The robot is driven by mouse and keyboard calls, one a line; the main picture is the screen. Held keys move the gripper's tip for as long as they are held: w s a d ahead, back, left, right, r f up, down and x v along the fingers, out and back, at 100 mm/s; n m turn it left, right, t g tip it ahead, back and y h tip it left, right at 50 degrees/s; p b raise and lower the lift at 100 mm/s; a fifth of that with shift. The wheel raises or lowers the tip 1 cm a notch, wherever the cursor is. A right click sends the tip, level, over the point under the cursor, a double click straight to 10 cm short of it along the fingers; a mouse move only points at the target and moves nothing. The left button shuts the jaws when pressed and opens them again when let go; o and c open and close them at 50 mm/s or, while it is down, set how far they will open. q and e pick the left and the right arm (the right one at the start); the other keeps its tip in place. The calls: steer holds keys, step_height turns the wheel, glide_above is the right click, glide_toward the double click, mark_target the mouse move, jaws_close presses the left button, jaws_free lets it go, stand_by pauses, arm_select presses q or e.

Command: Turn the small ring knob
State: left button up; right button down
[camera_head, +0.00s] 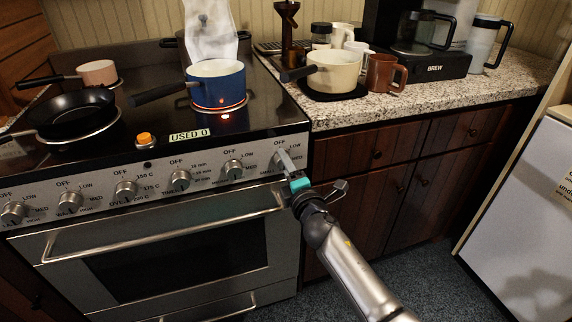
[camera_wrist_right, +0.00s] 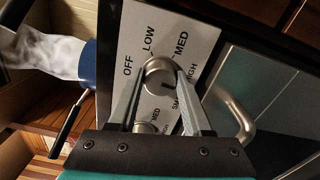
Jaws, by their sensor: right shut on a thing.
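The small ring knob (camera_wrist_right: 157,73) is a round metal knob on the light control panel, with OFF, LOW, MED and HIGH printed around it. Lettering starting "SM" shows beside it, partly covered by a finger. My right gripper (camera_head: 290,163) is at the right end of the stove's front panel. In the wrist view my right gripper (camera_wrist_right: 158,80) has one finger on each side of the knob, shut on it. In the head view the fingers mostly hide this knob. My left gripper is not in view.
A blue pot (camera_head: 217,84) steams on a glowing ring. A black pan (camera_head: 72,113) sits at the left. Other knobs (camera_head: 180,180) line the panel, above the oven handle (camera_head: 160,222). The counter (camera_head: 420,95) holds a cream saucepan (camera_head: 334,72), mugs and a coffee maker.

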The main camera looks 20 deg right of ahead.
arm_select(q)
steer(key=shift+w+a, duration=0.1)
arm_select(e)
steer(key=shift+n, duration=0.5)
steer(key=shift+c, duration=1.8)
jaws_free()
steer(key=shift+o, duration=0.2)
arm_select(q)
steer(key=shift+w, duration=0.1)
arm_select(e)
steer(key=shift+s, duration=0.1)
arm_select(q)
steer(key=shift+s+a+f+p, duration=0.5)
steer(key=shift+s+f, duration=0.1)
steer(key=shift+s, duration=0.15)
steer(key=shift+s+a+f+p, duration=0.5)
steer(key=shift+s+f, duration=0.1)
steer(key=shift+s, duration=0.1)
arm_select(e)
steer(key=s, duration=1.5)
steer(key=shift+d, duration=0.25)
